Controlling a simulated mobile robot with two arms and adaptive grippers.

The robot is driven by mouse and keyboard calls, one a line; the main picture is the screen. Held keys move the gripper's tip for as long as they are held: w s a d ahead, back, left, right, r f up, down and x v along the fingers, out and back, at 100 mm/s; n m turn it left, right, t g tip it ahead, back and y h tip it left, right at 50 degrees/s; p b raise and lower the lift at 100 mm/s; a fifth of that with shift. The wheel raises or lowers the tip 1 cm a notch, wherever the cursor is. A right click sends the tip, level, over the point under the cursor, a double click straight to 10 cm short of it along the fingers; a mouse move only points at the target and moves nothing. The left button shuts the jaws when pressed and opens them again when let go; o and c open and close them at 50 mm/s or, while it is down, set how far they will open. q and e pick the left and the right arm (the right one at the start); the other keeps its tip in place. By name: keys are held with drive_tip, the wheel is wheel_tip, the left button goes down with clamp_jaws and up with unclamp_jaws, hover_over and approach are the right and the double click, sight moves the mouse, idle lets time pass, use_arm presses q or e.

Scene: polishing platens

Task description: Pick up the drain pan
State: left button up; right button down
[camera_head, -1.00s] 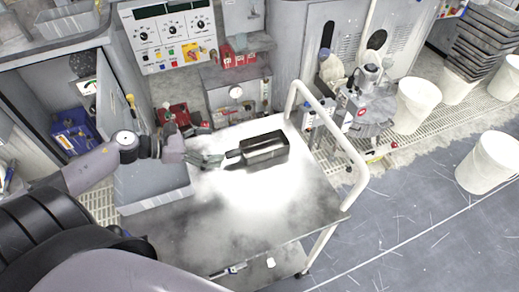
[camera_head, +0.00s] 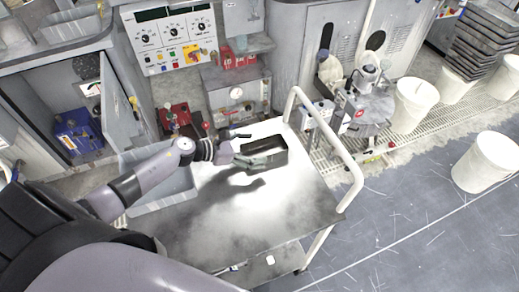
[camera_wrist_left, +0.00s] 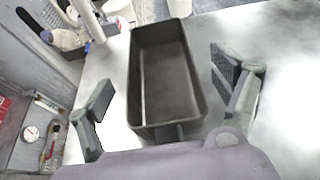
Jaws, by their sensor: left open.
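The drain pan is a dark, open rectangular pan (camera_head: 270,160) on the cart top, left of the cart's white rail. In the left wrist view the empty pan (camera_wrist_left: 166,128) points away from me, its short handle toward my palm. My left gripper (camera_head: 241,148) is at the pan's left end. In the wrist view my left gripper (camera_wrist_left: 164,88) is open, one finger on each side of the pan's near part, with visible gaps. I cannot tell the fingers' exact height against the rim. My right gripper is not in view.
The cart top (camera_head: 290,205) is clear in front of the pan. A white rail (camera_head: 335,145) runs along its right side. A grey bin (camera_head: 165,200) stands at the cart's left. White buckets (camera_head: 485,162) stand on the floor at right. Machines line the back.

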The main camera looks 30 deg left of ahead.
use_arm(q)
drive_tip(key=shift+w+d+f, duration=0.25)
drive_tip(key=shift+w+d, duration=0.05)
drive_tip(key=shift+w, duration=0.05)
drive_tip(key=shift+c, duration=0.7)
drive_tip(key=c, duration=1.2)
